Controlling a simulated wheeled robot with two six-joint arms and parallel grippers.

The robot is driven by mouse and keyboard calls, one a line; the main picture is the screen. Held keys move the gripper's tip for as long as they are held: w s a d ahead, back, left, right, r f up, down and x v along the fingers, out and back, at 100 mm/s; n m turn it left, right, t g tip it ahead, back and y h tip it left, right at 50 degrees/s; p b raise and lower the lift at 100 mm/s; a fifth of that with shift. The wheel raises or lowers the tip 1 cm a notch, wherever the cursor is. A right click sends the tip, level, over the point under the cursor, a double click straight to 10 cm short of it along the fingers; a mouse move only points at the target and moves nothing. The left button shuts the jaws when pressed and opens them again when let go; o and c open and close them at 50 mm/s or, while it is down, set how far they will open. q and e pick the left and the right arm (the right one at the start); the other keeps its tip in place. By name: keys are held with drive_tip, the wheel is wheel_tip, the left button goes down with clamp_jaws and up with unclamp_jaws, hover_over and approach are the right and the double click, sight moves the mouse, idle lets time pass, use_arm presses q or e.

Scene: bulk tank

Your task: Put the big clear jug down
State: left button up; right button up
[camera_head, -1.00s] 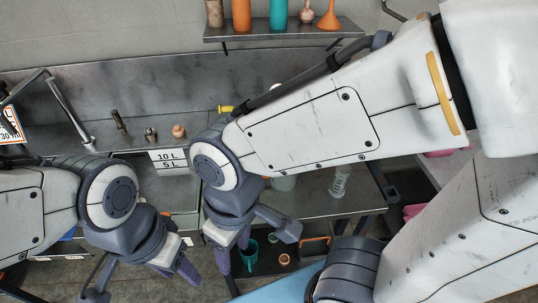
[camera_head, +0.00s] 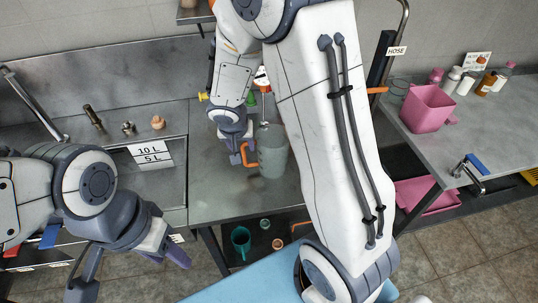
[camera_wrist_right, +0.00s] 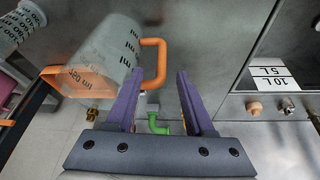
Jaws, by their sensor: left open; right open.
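The big clear jug (camera_head: 272,158) stands upright on the steel counter, with its orange handle (camera_head: 249,156) towards my right gripper. In the right wrist view the jug (camera_wrist_right: 112,48) has printed ml marks, and its handle (camera_wrist_right: 163,62) shows near and partly between the fingertips. My right gripper (camera_head: 240,155) is open beside the handle; in the wrist view its purple fingers (camera_wrist_right: 160,76) are spread. I cannot tell whether a finger touches the handle. My left gripper (camera_head: 128,272) is open and empty at the lower left, in front of the sink.
A sink with taps and a 10 L / 5 L label (camera_head: 150,152) lies left of the jug. A teal mug (camera_head: 241,242) stands on the shelf below. A pink jug (camera_head: 427,108) and bottles stand on the right counter. Bare counter (camera_head: 215,188) lies in front.

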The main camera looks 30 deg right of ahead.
sight(243, 152)
drive_tip(key=shift+b+x, duration=0.65)
drive_tip(key=shift+x, duration=2.9)
drive_tip(key=shift+a, duration=0.25)
clamp_jaws()
